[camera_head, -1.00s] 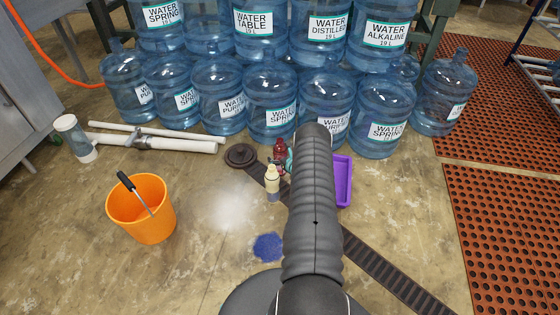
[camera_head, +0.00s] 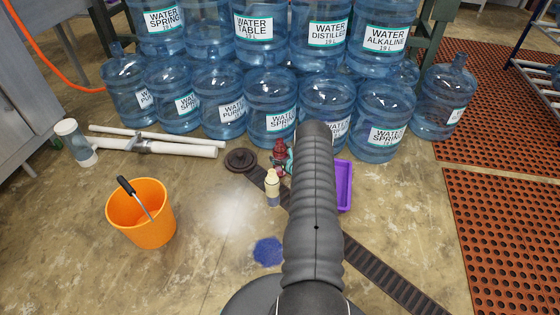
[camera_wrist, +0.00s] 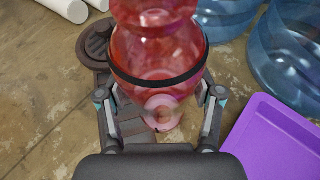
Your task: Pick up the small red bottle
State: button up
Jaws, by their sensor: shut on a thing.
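The small red bottle (camera_wrist: 158,62) is translucent red with a dark band around it. In the wrist view it stands between the two fingers of my gripper (camera_wrist: 160,108), which is shut on it. Its top is cut off by the upper edge of that view. In the head view the red bottle (camera_head: 279,149) shows only in part, just left of my arm, which hides most of my gripper. I cannot tell whether the bottle's base touches the floor.
A cream bottle (camera_head: 272,188) stands in front of the red one. A purple tray (camera_head: 344,187) lies right of my arm, and an orange bucket (camera_head: 140,220) stands at left. Large blue water jugs (camera_head: 273,107) are stacked behind. A dark strip (camera_head: 390,277) crosses the floor.

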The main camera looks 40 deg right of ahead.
jog(key=shift+r, duration=0.9)
jog(key=d+r+b, duration=0.1)
jog(key=d+r, duration=0.5)
jog(key=d, duration=0.5)
jog(key=shift+d+r, duration=0.35)
jog(key=shift+r, duration=0.05)
jog(key=shift+w, duration=0.15)
